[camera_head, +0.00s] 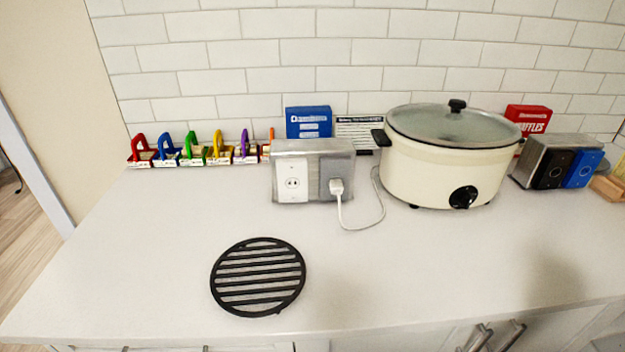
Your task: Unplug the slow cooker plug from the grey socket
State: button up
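The slow cooker (443,170) is cream with a glass lid and a black knob, standing on the counter right of centre. Its white plug (336,187) sits in the grey socket (327,170), on the right half of a metal outlet box. A white cord (381,203) loops from the plug across the counter towards the cooker. The left half of the box is a white socket (292,181) with nothing in it. My gripper is not in view.
A round black trivet (258,277) lies on the counter in front. Several coloured padlock-like items (193,151) line the wall at left. A blue box (308,122) stands behind the outlet box. The front counter is mostly clear.

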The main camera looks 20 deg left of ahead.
aim_at(336, 186)
jog(key=z, duration=1.8)
jog(key=k, duration=1.15)
jog(key=u, duration=2.05)
